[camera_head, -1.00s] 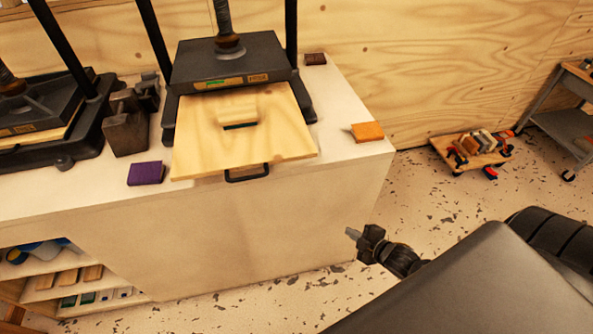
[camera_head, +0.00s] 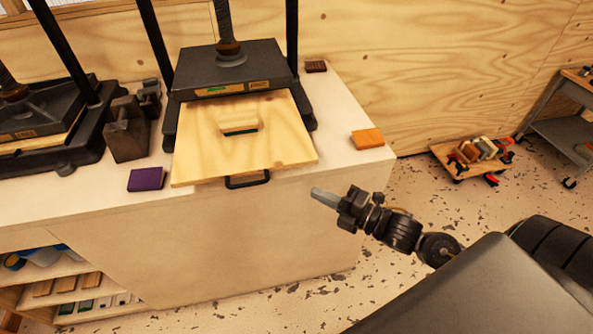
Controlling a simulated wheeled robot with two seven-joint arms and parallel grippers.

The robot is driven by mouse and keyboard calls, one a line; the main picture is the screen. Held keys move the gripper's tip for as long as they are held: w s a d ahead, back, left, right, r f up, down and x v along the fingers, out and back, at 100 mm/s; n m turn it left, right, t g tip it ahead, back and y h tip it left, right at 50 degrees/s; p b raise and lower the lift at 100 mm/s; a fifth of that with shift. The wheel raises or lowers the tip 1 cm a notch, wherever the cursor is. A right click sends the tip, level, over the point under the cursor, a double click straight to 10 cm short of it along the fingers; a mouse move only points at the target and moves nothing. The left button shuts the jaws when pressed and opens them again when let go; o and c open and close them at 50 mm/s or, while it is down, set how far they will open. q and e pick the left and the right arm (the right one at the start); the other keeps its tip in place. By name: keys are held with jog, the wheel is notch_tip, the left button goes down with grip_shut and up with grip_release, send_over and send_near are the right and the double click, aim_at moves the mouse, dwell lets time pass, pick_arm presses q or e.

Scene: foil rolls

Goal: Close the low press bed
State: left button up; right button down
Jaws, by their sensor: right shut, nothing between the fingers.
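The low press bed is a pale wooden board (camera_head: 205,150) pulled out toward me from under the dark press (camera_head: 228,75) on the white counter. Its black handle (camera_head: 247,181) hangs at the front edge, past the counter's edge. A small wooden block with a dark green underside (camera_head: 239,122) sits on the board. My right gripper (camera_head: 318,196) is shut and empty, in front of the counter and to the right of the handle, apart from it. My left gripper is not in view.
A second press (camera_head: 25,125) stands at the left, with dark metal weights (camera_head: 126,135) between the presses. A purple block (camera_head: 146,179) and an orange block (camera_head: 367,138) lie on the counter beside the board. A loaded wooden dolly (camera_head: 465,165) is on the floor at right.

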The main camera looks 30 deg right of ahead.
aim_at(283, 167)
jog(key=w+p, duration=0.1)
jog(key=w, duration=0.1)
jog(key=w+a+p, duration=0.1)
jog(key=w, duration=0.2)
jog(key=w+a+p, duration=0.1)
jog(key=w, duration=0.2)
jog(key=shift+w+a+r, duration=0.1)
jog(key=shift+a+r, duration=0.05)
jog(key=shift+a, duration=0.05)
jog(key=shift+w+d, duration=0.1)
jog(key=shift+w, duration=0.35)
